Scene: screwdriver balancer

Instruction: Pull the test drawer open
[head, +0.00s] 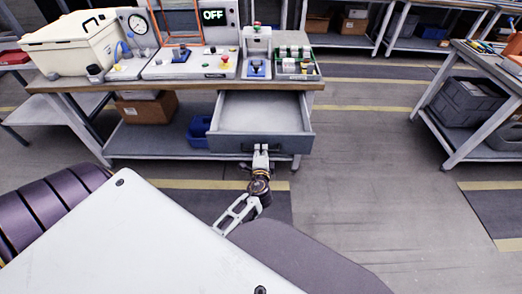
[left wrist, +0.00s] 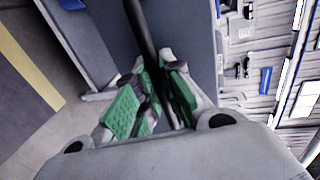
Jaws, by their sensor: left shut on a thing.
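The test drawer (head: 285,144) hangs under the workbench and stands pulled out, its pale, empty-looking inside open to view. My left gripper (head: 261,158) is at the middle of the drawer's front in the head view. In the left wrist view, my left gripper (left wrist: 158,82) has its green-padded fingers closed around the dark bar of the drawer handle (left wrist: 139,28). The fingers hide part of the bar. My right gripper is in neither view.
The workbench (head: 195,101) carries a cream cooler box (head: 70,45), a gauge (head: 137,23), a panel reading OFF (head: 213,15) and small fixtures. A cardboard box (head: 148,108) and a blue bin (head: 198,131) sit on its lower shelf.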

